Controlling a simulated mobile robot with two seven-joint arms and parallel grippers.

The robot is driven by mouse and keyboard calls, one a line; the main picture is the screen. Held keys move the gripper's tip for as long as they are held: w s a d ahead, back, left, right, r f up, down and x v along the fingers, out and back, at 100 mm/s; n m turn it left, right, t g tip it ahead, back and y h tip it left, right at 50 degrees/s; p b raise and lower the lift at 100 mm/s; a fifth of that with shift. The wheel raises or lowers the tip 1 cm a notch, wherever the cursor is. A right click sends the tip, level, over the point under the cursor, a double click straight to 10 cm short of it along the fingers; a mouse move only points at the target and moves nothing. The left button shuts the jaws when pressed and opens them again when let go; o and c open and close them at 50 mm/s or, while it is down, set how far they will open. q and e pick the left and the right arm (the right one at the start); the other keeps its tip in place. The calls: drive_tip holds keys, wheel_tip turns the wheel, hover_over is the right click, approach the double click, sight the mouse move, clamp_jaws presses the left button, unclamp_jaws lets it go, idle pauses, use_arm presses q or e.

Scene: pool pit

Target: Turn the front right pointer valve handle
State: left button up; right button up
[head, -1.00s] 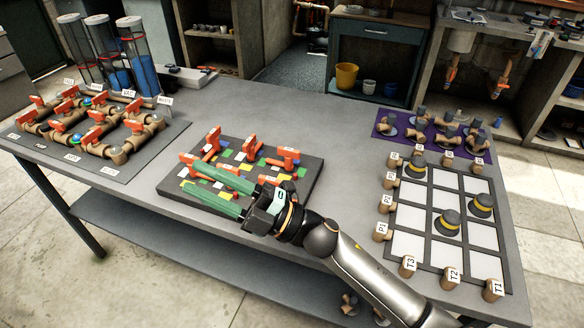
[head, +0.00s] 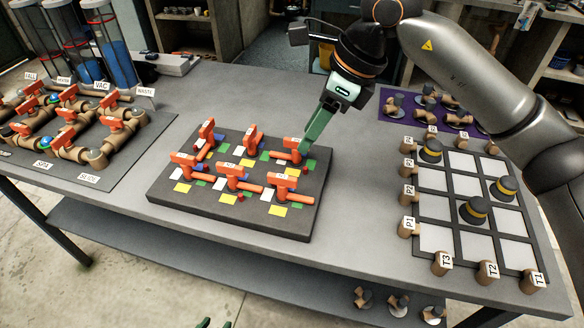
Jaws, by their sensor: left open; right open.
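The dark valve board (head: 240,222) lies mid-table with two rows of orange pointer valve handles over coloured squares. The front right pointer valve handle (head: 285,181) is in full view, its bar lying roughly left to right in the picture. My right gripper (head: 307,146) hangs over the board's back right corner, green fingers pointing down. Its tips are close to the back right handle (head: 290,145); I cannot tell whether they touch. The fingers overlap from this side, open and empty. Only the green fingertips of my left gripper (head: 215,323) show at the bottom edge, apart and far from the board.
A pipe board with orange handles (head: 150,128) lies to the left. A grid tray (head: 425,272) with dark knobs and labelled posts lies to the right. A purple mat (head: 393,117) with fittings is behind it. Bare table surrounds the valve board.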

sight(283, 176)
drive_tip(key=x, duration=1.2)
drive_tip(key=shift+a+f+p, duration=0.1)
drive_tip(key=shift+f+p, duration=0.05)
drive_tip(key=shift+p, duration=0.25)
drive_tip(key=shift+c, duration=0.3)
clamp_jaws()
